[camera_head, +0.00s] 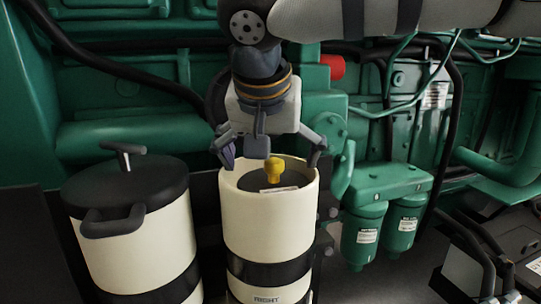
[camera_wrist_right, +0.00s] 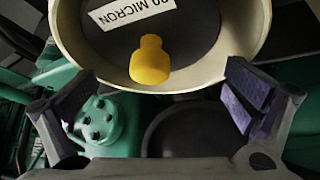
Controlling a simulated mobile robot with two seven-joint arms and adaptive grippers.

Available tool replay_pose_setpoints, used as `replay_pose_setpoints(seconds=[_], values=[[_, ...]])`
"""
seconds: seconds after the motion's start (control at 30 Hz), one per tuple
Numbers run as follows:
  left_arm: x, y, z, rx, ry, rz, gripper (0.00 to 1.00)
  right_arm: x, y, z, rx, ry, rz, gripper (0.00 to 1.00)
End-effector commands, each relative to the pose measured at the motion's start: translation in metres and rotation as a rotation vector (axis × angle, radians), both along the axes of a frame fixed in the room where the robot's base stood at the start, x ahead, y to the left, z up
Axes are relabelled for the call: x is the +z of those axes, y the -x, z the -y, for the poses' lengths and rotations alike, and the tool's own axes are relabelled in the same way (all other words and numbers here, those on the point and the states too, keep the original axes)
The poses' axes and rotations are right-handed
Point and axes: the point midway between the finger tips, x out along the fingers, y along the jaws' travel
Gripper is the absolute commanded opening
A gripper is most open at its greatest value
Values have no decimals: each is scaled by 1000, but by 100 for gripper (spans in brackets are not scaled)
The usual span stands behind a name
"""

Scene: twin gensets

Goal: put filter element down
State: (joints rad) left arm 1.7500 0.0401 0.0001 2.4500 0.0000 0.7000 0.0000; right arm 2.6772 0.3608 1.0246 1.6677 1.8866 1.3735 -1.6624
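The filter element (camera_head: 290,172) sits inside the open cream canister marked RIGHT (camera_head: 268,222). Its dark top, yellow knob and white label show within the rim; its lower part is hidden by the canister wall. In the right wrist view the filter element (camera_wrist_right: 190,30) shows its yellow knob (camera_wrist_right: 150,60) and a label ending in "MICRON". My right gripper (camera_head: 270,160) is above the canister, fingers spread wide on both sides of the knob. In the right wrist view the gripper (camera_wrist_right: 160,98) is open and empty, apart from the knob. My left gripper is not in view.
A second cream canister (camera_head: 140,255) with a black lid (camera_head: 125,188) and T-handle stands close on the left. Green engine parts and hoses (camera_head: 130,135) are behind. Two small green filters (camera_head: 365,230) hang at right. A dark box (camera_head: 515,245) is at lower right.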

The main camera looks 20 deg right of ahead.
Motion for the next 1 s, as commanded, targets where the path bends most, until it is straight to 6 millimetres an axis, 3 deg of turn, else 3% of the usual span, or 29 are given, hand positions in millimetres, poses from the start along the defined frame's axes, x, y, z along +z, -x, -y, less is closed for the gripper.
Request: replay_pose_setpoints(seconds=[0.27,0.7,1.0], values=[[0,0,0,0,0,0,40,8,0,-1,1,0,1,100],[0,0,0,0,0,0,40,101,52,-22,1,0,3,100],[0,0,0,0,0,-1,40,114,61,-25,1,0,0,100]])
